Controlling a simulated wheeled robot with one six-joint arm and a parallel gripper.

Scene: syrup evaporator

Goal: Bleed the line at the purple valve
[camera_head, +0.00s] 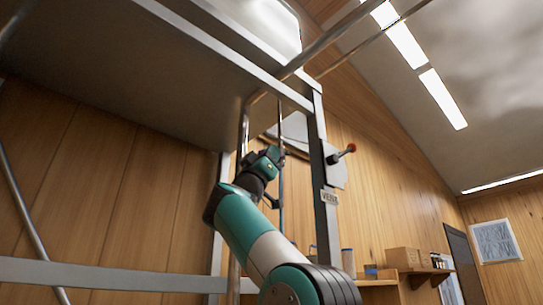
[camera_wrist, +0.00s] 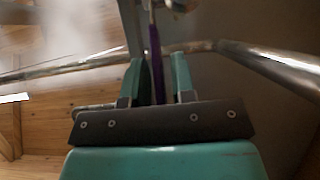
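A slim purple bar (camera_wrist: 155,45), which looks like the purple valve's handle, runs up the middle of the wrist view between the two teal fingers. The valve body cannot be made out. My gripper (camera_wrist: 160,60) is open, with its fingers apart on either side of the bar. I cannot tell whether either finger touches it. In the head view my gripper (camera_head: 277,153) is raised under the pan's edge beside the metal post. No purple part shows clearly there.
The large metal pan (camera_head: 130,70) hangs overhead on a steel frame (camera_head: 325,215). A red-knobbed lever (camera_head: 350,149) sits on a plate at the post, above a small VENT sign (camera_head: 329,197). Metal pipes cross close to the gripper. A shelf (camera_head: 425,272) with boxes is on the back wall.

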